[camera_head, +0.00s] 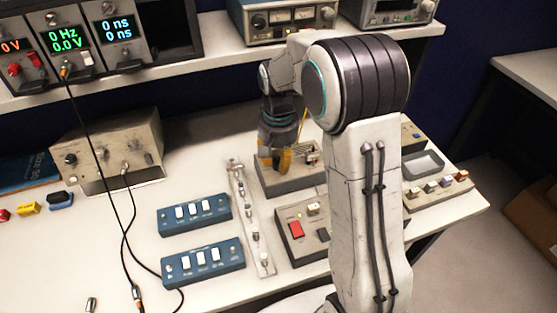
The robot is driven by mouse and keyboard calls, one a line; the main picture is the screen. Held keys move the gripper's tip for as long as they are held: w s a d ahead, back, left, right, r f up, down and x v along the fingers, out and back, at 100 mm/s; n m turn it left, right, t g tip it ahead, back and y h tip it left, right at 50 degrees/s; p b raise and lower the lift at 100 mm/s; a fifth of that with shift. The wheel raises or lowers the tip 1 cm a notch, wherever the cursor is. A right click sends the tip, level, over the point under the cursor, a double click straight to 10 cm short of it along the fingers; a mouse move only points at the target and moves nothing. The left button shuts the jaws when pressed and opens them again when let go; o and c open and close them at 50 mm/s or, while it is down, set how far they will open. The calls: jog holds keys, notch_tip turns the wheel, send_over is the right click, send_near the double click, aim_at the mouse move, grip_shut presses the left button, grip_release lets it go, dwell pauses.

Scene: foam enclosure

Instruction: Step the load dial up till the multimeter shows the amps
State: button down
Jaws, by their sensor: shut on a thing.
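My gripper (282,160) reaches down behind my arm, with its yellow fingers at the top of a small grey box (290,185). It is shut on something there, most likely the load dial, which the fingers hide. A metal post or terminal shows on the box just right of the fingers. I cannot tell for certain which instrument is the multimeter. A unit with a grey, blank-looking screen (424,164) stands at the right, partly behind my arm. Lit displays on the shelf read 0 V in orange (10,46), 0 Hz and 0.0 V in green (65,37), and 0 ns in blue (117,29).
Two blue switch boxes (195,214) (204,263) and a metal strip (250,220) lie left of the grey box. A box with a red switch (296,230) is in front. A beige instrument (108,150) stands at left, with black cables hanging nearby. The shelf edge runs behind.

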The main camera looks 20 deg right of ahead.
aim_at(278, 160)
jog(key=shift+s+f, duration=0.1)
jog(key=shift+f, duration=0.05)
jog(key=c, duration=0.9)
grip_release()
jog(key=shift+c, duration=0.2)
notch_tip(278, 160, up, 12)
jog(key=shift+n, duration=0.3)
